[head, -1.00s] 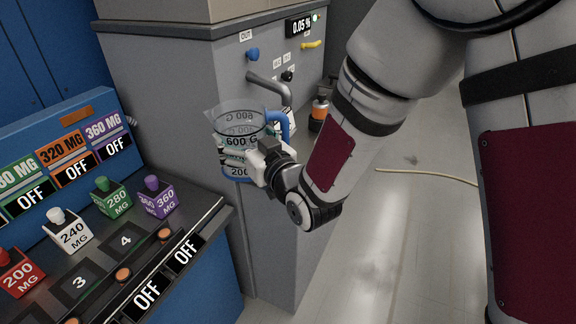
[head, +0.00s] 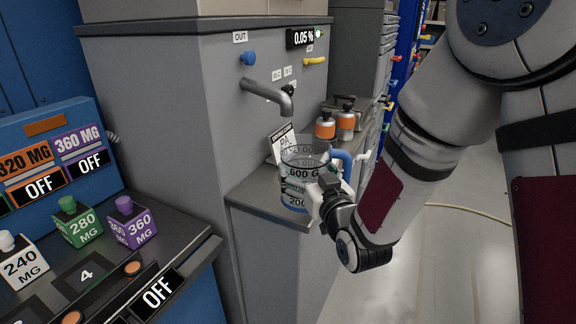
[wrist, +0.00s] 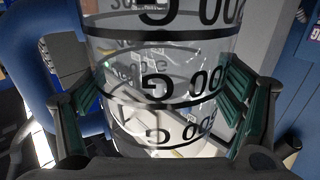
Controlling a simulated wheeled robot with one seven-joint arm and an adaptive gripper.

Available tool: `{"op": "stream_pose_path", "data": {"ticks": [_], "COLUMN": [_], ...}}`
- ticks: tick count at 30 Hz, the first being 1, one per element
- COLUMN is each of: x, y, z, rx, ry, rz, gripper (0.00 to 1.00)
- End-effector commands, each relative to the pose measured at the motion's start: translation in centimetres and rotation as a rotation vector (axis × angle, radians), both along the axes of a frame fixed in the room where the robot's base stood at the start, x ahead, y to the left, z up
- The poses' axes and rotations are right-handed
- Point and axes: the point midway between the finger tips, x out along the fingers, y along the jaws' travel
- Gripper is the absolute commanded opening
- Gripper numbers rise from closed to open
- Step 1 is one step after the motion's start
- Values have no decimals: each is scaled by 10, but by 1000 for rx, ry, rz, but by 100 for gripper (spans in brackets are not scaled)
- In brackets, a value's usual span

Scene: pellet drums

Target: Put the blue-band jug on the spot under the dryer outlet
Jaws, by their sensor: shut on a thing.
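The clear jug (head: 300,172), with black gram marks, a blue band low down and a blue handle, is upright in my gripper (head: 322,195). In the wrist view the jug (wrist: 165,75) fills the middle, with a green-padded finger on each side. The dryer outlet (head: 287,103) is a grey bent spout on the grey cabinet, above and slightly left of the jug's rim. The grey ledge (head: 248,193) below the spout is partly hidden by the jug. I cannot tell whether the jug's base touches it.
A small printed card (head: 283,143) stands behind the jug. Orange-banded bottles (head: 326,126) stand on the ledge to the right. A blue knob (head: 248,57) and a yellow lever (head: 315,60) are on the cabinet. The block console (head: 100,260) is at left.

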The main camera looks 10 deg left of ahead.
Motion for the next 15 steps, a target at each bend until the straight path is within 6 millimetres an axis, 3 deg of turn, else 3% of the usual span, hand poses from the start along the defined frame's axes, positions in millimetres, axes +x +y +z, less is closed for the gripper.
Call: {"op": "stream_pose_path", "data": {"ticks": [9,15], "x": [71,105], "y": [34,50], "z": [0,0], "rx": [0,0], "ry": [-1,-1], "rz": [1,2], "gripper": [37,37]}}
